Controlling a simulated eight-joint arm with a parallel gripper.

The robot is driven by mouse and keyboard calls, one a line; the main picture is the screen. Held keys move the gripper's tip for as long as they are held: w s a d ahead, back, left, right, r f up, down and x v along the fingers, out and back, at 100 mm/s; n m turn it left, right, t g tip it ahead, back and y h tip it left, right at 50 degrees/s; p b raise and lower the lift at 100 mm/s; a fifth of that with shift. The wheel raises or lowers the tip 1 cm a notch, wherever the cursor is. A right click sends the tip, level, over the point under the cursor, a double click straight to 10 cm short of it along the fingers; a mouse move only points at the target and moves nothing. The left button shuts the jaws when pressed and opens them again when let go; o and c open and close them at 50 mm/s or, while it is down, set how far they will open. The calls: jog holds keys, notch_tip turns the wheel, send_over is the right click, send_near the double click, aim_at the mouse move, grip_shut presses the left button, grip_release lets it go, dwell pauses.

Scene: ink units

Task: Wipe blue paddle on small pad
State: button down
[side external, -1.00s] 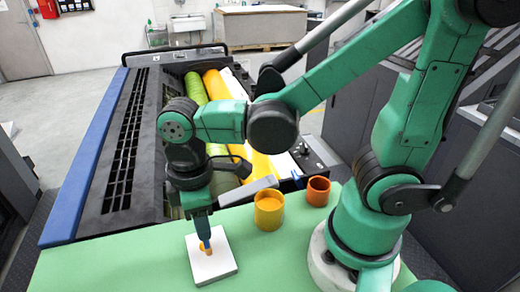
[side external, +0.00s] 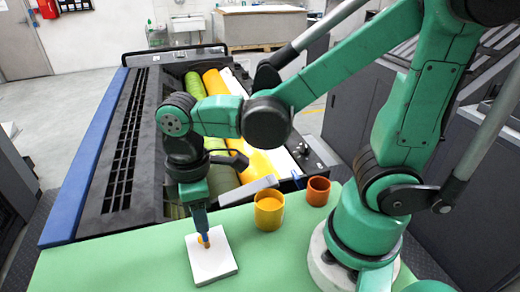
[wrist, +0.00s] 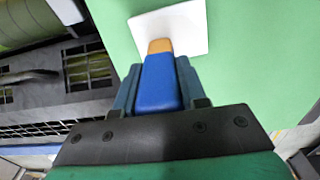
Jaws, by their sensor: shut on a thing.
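The blue paddle (wrist: 161,84) points down from my gripper (side external: 200,220), and its tip is orange-yellow. My gripper is shut on the paddle; in the wrist view its fingers (wrist: 158,90) sit on both sides of the blue part. The small white pad (side external: 212,262) lies flat on the green table top. The paddle's tip is at the pad's back part, at or very near its surface; I cannot tell whether it touches. The pad also shows beyond the tip in the wrist view (wrist: 192,20).
A yellow cup (side external: 269,217) with yellow-orange content stands right of the pad. A smaller orange-brown cup (side external: 318,194) stands behind it to the right. The press with yellow and green rollers (side external: 228,95) borders the table's back. The green table (side external: 110,265) is clear left of the pad.

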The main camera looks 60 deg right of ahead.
jog(key=shift+s+a, duration=1.5)
jog(key=shift+s, duration=0.25)
jog(key=shift+w+d+f, duration=0.1)
jog(key=shift+w+d, duration=0.95)
jog(key=shift+w, duration=0.15)
jog(key=shift+w+d, duration=1)
jog(key=shift+w, duration=0.2)
jog(key=shift+s+a, duration=1.05)
jog(key=shift+s, duration=0.2)
jog(key=shift+s+a, duration=1.05)
jog(key=shift+s, duration=0.15)
jog(key=shift+w+d, duration=1.05)
jog(key=shift+w, duration=0.2)
jog(key=shift+w+d, duration=1.05)
jog(key=shift+w, duration=0.15)
notch_tip(320, 180, up, 6)
jog(key=shift+s+a+f, duration=1.05)
jog(key=shift+s+f, duration=0.2)
jog(key=shift+s+a+f, duration=1)
jog(key=shift+s+f, duration=0.2)
jog(key=shift+f, duration=0.05)
